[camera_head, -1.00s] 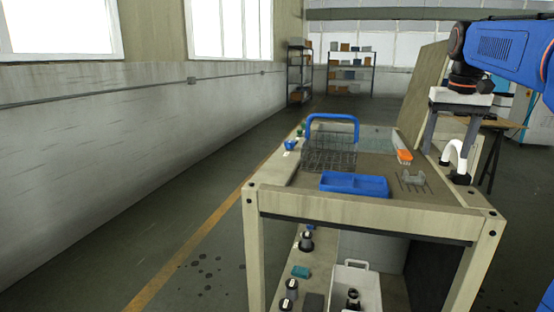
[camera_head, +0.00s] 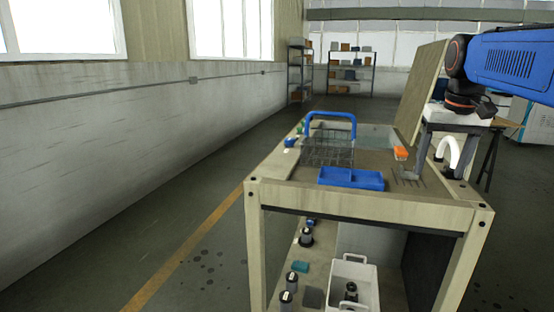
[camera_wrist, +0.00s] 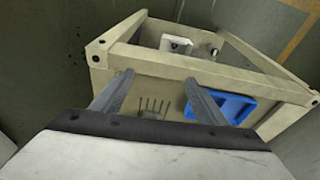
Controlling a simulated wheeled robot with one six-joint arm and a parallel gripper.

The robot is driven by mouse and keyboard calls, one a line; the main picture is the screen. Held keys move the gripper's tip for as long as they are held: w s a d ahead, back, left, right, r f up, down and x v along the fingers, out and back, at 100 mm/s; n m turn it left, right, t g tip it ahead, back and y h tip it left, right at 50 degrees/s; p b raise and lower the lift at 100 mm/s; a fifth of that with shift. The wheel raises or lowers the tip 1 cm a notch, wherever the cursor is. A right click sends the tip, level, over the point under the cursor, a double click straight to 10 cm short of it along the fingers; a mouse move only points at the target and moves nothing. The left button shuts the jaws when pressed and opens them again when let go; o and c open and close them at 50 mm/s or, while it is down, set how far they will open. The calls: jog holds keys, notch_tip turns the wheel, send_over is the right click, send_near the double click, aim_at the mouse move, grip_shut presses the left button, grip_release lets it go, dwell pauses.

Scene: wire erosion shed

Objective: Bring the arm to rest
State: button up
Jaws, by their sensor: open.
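My gripper (camera_head: 440,172) is at the right of the head view, below my blue arm link. Its white palm is uppermost and its dark grey fingers point down over the right side of the bench. The wrist view shows the two fingers (camera_wrist: 159,80) spread wide apart with nothing between them. They appear above the bench top, near a small grey pronged rack (camera_wrist: 153,106) and a blue divided tray (camera_wrist: 225,106). In the head view the left finger partly overlaps the rack (camera_head: 409,180). I cannot tell the exact height of the fingertips.
The bench (camera_head: 370,205) also carries a wire basket (camera_head: 328,150) with a blue handle, an orange item (camera_head: 400,153) and a white curved spout (camera_head: 449,150). A raised panel (camera_head: 423,90) stands behind. A white crate (camera_head: 368,285) is below. The floor at left is clear.

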jog(key=s+a+f+n+t, duration=0.1)
jog(key=s+a+f, duration=0.4)
jog(key=s+f, duration=0.6)
jog(key=s+a+f+n+t, duration=0.1)
jog(key=s+a+f, duration=0.4)
jog(key=s+f, duration=0.7)
jog(key=shift+a+f+n+y, duration=0.3)
jog(key=shift+a+f, duration=0.1)
jog(key=shift+f, duration=0.1)
dwell(0.4)
